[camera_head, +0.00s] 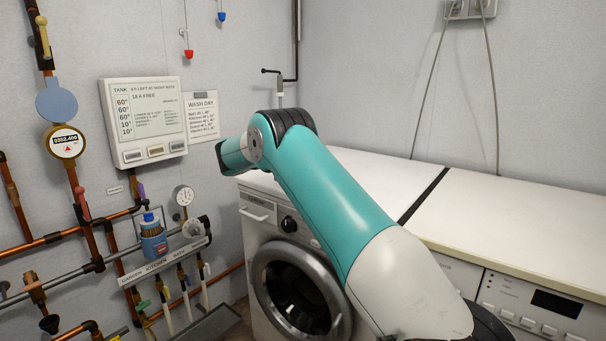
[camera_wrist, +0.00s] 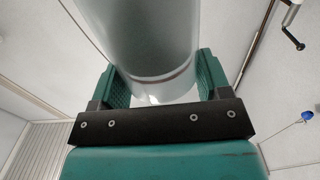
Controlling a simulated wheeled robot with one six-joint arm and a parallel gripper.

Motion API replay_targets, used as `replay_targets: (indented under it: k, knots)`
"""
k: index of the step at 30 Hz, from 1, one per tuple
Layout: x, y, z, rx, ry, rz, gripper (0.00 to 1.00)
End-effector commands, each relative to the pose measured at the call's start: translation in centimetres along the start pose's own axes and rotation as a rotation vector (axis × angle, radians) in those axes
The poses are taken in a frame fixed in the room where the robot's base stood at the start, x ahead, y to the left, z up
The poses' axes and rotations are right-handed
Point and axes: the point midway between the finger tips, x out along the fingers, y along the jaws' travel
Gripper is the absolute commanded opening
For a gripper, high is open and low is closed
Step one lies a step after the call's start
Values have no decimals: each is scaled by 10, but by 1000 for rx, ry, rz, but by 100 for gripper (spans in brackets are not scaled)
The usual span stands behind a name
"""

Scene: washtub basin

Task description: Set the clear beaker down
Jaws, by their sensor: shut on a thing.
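In the wrist view a clear beaker (camera_wrist: 150,45), a see-through cylinder with a dark line near its end, stands between the two green fingers of my gripper (camera_wrist: 163,88). The fingers are shut on its sides. The beaker runs out of the top of the wrist picture, so its far end is hidden. In the head view my teal arm reaches over the washing machine toward the left wall. The gripper and the beaker do not show there; the arm hides them or they are out of sight.
A washing machine (camera_head: 262,212) stands below my arm, with a long white worktop (camera_head: 500,215) to the right, its visible part bare. A crank handle (camera_head: 279,90) juts out at the corner.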

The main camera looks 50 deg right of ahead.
Motion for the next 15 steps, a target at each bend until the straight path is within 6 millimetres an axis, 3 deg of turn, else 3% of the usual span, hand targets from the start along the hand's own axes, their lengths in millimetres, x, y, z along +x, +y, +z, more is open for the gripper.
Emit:
replay_targets:
  k: [3,11,15]
  knots:
    - [0,0,26,-3,0,-1,37]
    - [0,0,49,-1,1,-1,37]
    - [0,0,70,-4,0,-1,37]
